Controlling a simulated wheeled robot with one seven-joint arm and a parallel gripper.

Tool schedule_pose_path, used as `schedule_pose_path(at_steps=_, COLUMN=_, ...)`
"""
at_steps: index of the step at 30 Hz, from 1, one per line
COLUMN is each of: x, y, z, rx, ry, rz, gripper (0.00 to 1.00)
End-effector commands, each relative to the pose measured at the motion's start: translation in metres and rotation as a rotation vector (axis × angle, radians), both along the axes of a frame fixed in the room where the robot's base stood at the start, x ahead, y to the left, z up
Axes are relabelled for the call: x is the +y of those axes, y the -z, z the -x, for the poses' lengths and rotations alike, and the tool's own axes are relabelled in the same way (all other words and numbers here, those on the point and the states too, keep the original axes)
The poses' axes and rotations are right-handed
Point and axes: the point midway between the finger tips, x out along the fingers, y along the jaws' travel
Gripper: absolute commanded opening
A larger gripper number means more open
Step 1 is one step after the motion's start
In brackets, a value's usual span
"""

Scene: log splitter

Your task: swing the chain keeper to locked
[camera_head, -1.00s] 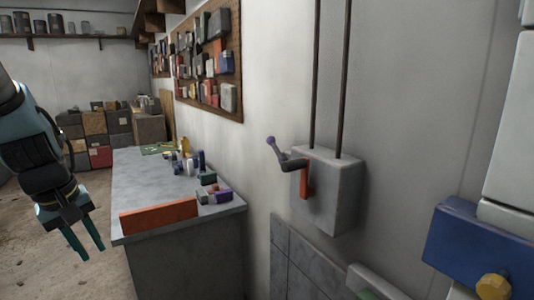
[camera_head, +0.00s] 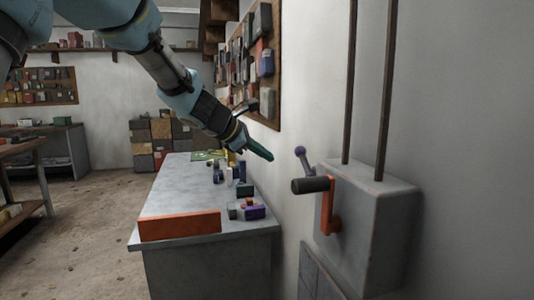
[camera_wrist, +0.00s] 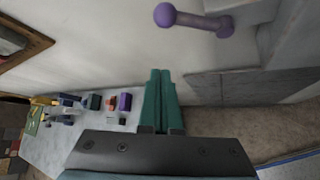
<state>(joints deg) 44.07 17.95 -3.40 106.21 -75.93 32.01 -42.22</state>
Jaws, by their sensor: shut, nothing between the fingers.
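A grey wall box (camera_head: 378,225) hangs on the right wall with two dark vertical rods or chains rising from it. A purple ball-ended lever (camera_head: 303,156) sticks up from its left side, beside an orange crank (camera_head: 331,206) with a dark handle (camera_head: 310,185). I cannot tell for certain which part is the chain keeper. The purple lever also shows in the wrist view (camera_wrist: 194,20), above the fingertips. My gripper (camera_head: 268,156) is shut and empty, left of the lever and apart from it. Its green fingers lie together in the wrist view (camera_wrist: 160,74).
A grey workbench (camera_head: 180,202) stands left of the box, with an orange block (camera_head: 180,226) at its front edge and several small items on top. A pegboard of tools (camera_head: 260,50) hangs on the wall behind my gripper. Open floor (camera_head: 95,235) lies left of the bench.

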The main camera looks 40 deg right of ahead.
Motion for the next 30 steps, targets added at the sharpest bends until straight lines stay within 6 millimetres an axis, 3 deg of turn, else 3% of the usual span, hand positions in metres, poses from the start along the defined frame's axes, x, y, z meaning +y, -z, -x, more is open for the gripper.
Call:
schedule_pose_path(at_steps=11, x=-0.063, y=0.045, z=-0.002, rx=0.001, ry=0.003, rz=-0.005, gripper=0.00)
schedule_pose_path(at_steps=13, x=-0.065, y=0.028, z=0.005, rx=-0.004, ry=0.004, rz=-0.001, gripper=0.00)
schedule_pose_path(at_steps=18, x=-0.068, y=0.016, z=0.016, rx=-0.002, ry=0.004, rz=-0.003, gripper=0.00)
schedule_pose_path(at_steps=30, x=-0.069, y=0.013, z=0.020, rx=-0.001, ry=0.001, rz=-0.003, gripper=0.00)
